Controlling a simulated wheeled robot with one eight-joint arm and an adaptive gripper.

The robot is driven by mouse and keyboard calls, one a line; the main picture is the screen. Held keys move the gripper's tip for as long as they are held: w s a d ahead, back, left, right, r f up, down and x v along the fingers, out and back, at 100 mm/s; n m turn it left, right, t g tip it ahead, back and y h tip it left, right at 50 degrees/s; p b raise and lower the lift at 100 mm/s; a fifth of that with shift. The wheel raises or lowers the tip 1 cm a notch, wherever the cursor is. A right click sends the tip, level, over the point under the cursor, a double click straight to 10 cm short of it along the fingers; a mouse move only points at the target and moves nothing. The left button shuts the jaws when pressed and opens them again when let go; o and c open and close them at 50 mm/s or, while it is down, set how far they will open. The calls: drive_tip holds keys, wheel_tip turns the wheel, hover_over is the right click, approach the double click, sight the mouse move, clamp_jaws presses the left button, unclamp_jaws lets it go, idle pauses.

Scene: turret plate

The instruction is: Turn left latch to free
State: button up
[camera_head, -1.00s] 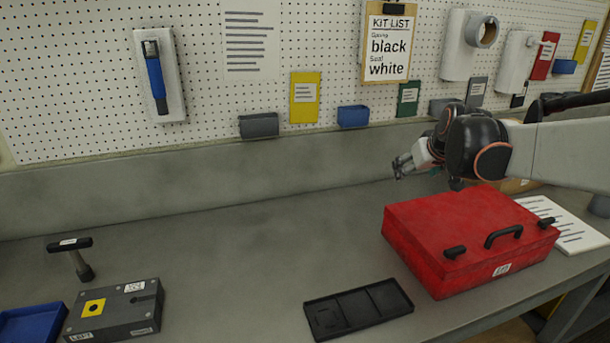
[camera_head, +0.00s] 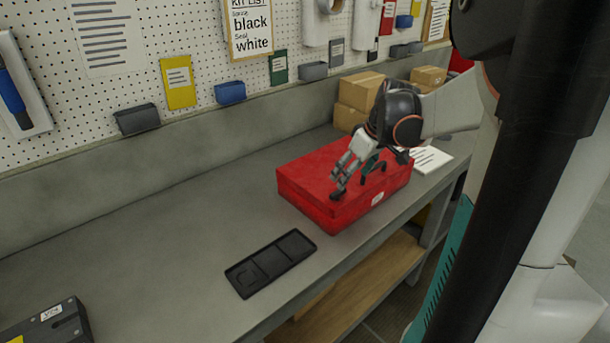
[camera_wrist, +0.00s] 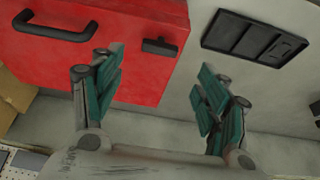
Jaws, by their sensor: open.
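The red case (camera_head: 318,166) lies closed on the bench, with a black handle (camera_head: 373,170) along its front edge. The left latch (camera_wrist: 160,47), a short black bar, shows in the wrist view near the case's edge, roughly in line with the handle (camera_wrist: 55,27). In the head view my fingers largely cover that latch. My gripper (camera_head: 342,180) is above the case's front left part, pointing down. In the wrist view my gripper (camera_wrist: 160,75) is open and empty, its fingers apart on either side of the latch's position. I cannot tell any contact.
A black compartment tray (camera_head: 271,263) lies on the bench left of the case and also shows in the wrist view (camera_wrist: 254,38). Cardboard boxes (camera_head: 360,91) stand behind the case. A white sheet (camera_head: 426,159) lies to its right. The bench's left middle is clear.

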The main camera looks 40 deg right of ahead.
sight(339, 192)
drive_tip(key=b+x, duration=0.2)
drive_tip(key=x, duration=0.6)
drive_tip(key=c, duration=1.1)
